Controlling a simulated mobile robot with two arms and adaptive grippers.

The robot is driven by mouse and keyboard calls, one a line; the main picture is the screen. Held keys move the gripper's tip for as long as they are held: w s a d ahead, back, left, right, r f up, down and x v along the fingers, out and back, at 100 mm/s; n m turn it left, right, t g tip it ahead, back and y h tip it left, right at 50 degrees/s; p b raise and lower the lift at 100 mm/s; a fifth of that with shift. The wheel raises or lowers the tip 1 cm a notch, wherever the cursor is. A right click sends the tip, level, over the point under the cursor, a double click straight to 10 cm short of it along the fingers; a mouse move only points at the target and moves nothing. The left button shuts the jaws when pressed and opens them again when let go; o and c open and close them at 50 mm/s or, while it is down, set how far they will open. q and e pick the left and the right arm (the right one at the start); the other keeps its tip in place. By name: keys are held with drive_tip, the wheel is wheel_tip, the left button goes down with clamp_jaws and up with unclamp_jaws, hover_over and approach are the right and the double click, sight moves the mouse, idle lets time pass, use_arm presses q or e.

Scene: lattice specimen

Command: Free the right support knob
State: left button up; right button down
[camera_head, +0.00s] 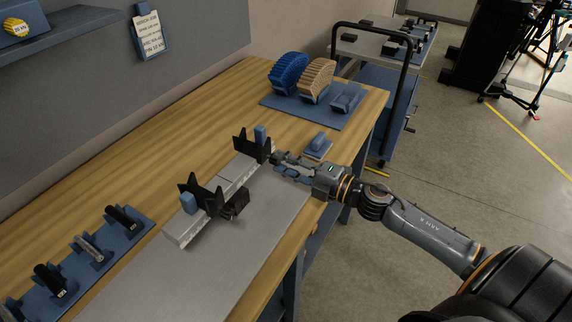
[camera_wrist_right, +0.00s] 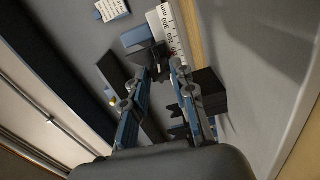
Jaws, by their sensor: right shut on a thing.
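A pale rail (camera_head: 184,230) with a printed scale lies on the bench and also shows in the right wrist view (camera_wrist_right: 168,28). Two black forked supports stand across it: the right support (camera_head: 251,149) and the left support (camera_head: 204,195). The left support has a black knob (camera_head: 236,204) on its near side, and the wrist view shows a black knob (camera_wrist_right: 207,83) beside my fingers. My right gripper (camera_head: 278,160) is at the near side of the right support. In the wrist view its fingers (camera_wrist_right: 166,73) are closed on a dark part, the right support knob, mostly hidden between them.
Blue blocks stand at the supports (camera_head: 260,134). A small blue fixture (camera_head: 318,146) sits just beyond my gripper. A blue tray (camera_head: 334,117) with curved blue and tan pieces is at the far end. A blue rack (camera_head: 117,251) with dark cylinders is at left. The grey plate (camera_head: 251,232) is clear in front.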

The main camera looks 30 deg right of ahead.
drive_tip(key=n+b, duration=0.1)
drive_tip(key=n, duration=0.4)
drive_tip(key=shift+f+n+b, duration=0.15)
drive_tip(key=shift+n+b, duration=0.15)
drive_tip(key=shift+n, duration=0.1)
drive_tip(key=n+b, duration=0.2)
drive_tip(key=n, duration=0.3)
drive_tip(key=n+b, duration=0.2)
drive_tip(key=n, duration=0.3)
drive_tip(key=shift+f+n, duration=0.1)
drive_tip(key=shift+n, duration=0.3)
drive_tip(key=shift+n+b, duration=0.8)
drive_tip(key=shift+n, duration=1.4)
drive_tip(key=c, duration=1.1)
unclamp_jaws()
drive_tip(key=shift+s, duration=0.1)
